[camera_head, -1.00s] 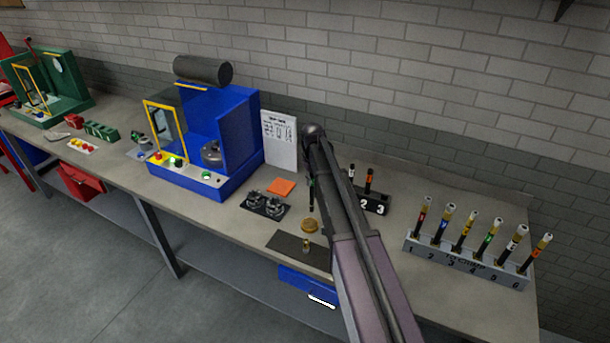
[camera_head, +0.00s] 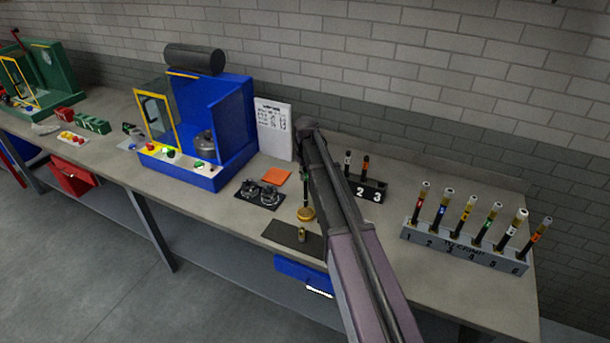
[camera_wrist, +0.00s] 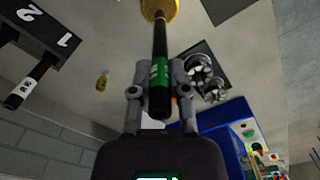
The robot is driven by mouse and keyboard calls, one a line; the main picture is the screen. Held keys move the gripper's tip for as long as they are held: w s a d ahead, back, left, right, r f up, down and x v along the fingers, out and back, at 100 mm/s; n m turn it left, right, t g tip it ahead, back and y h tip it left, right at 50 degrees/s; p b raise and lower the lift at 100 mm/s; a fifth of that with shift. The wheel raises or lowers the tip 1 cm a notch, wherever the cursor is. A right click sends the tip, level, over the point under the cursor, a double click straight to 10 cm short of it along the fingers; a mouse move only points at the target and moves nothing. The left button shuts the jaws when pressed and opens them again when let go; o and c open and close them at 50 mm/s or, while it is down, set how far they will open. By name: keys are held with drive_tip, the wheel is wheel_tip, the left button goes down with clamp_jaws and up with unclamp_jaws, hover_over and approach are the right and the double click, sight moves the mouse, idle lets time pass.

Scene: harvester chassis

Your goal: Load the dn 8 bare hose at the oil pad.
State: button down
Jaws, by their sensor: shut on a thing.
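My gripper (camera_wrist: 160,75) is shut on a black hose with a green band (camera_wrist: 160,92), which shows between the two fingers in the wrist view. In the head view the hose (camera_head: 305,190) hangs roughly upright, and my arm hides most of the gripper. The hose's far end is at a round gold pad (camera_wrist: 160,8), which also shows in the head view (camera_head: 305,214). The end appears to meet the pad; I cannot tell whether it touches. I take this pad for the oil pad.
A dark mat (camera_head: 282,235) with a small brass fitting (camera_head: 301,235) lies in front. Metal parts (camera_head: 260,193) and an orange square (camera_head: 276,177) sit left, beside the blue machine (camera_head: 230,125). A black numbered rack (camera_head: 372,192) and a grey hose rack (camera_head: 462,250) stand right.

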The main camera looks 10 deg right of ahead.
drive_tip(key=shift+f+b, duration=0.95)
drive_tip(key=shift+f, duration=0.3)
drive_tip(key=shift+f+b, duration=0.55)
idle(0.7)
drive_tip(key=shift+s, duration=0.1)
idle(1.2)
drive_tip(key=shift+r+p, duration=3.5)
drive_tip(key=shift+f, duration=0.1)
